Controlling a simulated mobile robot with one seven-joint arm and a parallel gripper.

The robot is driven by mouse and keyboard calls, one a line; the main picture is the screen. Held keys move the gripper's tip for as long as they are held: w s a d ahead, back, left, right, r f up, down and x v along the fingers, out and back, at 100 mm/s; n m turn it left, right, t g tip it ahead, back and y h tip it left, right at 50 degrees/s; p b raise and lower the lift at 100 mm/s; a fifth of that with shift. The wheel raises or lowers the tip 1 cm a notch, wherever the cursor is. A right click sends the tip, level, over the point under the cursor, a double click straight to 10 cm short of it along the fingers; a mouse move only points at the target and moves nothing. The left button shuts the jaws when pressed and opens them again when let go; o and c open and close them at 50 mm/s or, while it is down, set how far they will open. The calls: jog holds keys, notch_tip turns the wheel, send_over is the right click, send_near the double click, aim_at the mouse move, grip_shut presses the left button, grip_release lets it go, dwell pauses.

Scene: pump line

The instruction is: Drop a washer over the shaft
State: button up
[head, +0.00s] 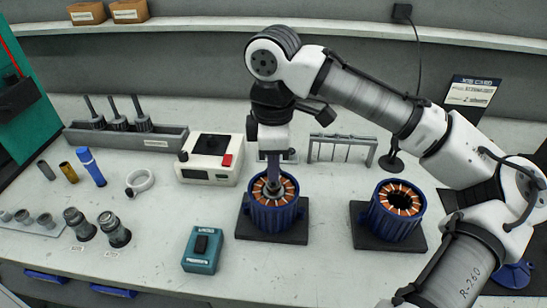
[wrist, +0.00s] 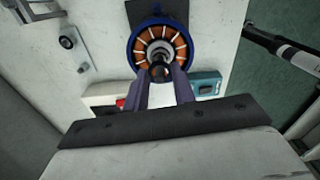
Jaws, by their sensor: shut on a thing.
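My gripper (wrist: 160,80) points down at the left blue motor housing (head: 272,214), with its fingertips at the mouth of the bore. It is shut on a small dark round piece that looks like the washer (wrist: 160,72). The fingers hide much of it. In the wrist view, the housing (wrist: 134,62) shows a ring of copper windings, with a grey ring inside the bore. The shaft is mostly hidden, and I cannot tell whether the washer is around it or above it.
A second blue housing (head: 397,213), with an open bore, stands on a dark pad to the right. A grey tray (head: 160,141) holds several upright shafts. A white box with a red button (head: 210,158), a teal switch box (head: 203,250) and a small wire rack (head: 341,149) stand nearby.

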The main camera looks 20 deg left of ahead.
jog(key=shift+f, duration=0.3)
jog(key=o, duration=1.1)
jog(key=shift+r, duration=0.1)
notch_tip(320, 180, up, 5)
jog(key=p, duration=0.5)
